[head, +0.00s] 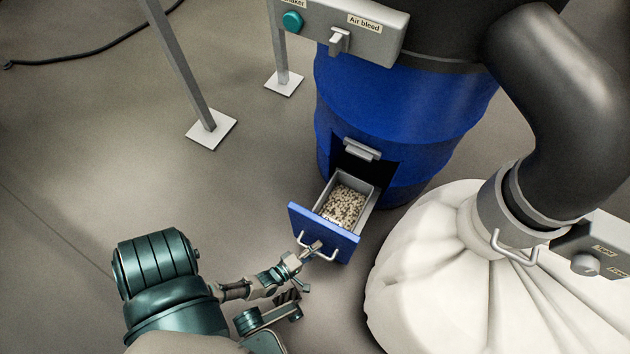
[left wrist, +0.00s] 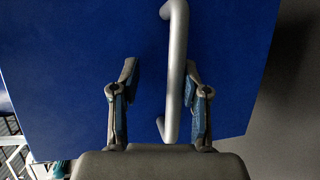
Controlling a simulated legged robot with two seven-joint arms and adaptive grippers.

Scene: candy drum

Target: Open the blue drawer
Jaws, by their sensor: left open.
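The blue drawer (head: 324,233) is pulled out of the lower part of the blue drum (head: 400,110). Its grey inside holds many small pale pellets (head: 343,205). A silver bar handle (head: 320,249) is on its blue front, and it also shows in the left wrist view (left wrist: 177,70). My left gripper (head: 308,252) is at the handle. In the left wrist view its open fingers (left wrist: 160,95) stand on either side of the handle, close to the blue front (left wrist: 75,60). Whether a finger touches the handle is unclear. My right gripper is not in view.
A large white bag (head: 440,290) stands right of the drawer, below a thick black pipe (head: 570,110). A grey control box (head: 345,30) is on the drum. Metal legs with white foot plates (head: 211,130) stand at upper left. The floor left of the drawer is clear.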

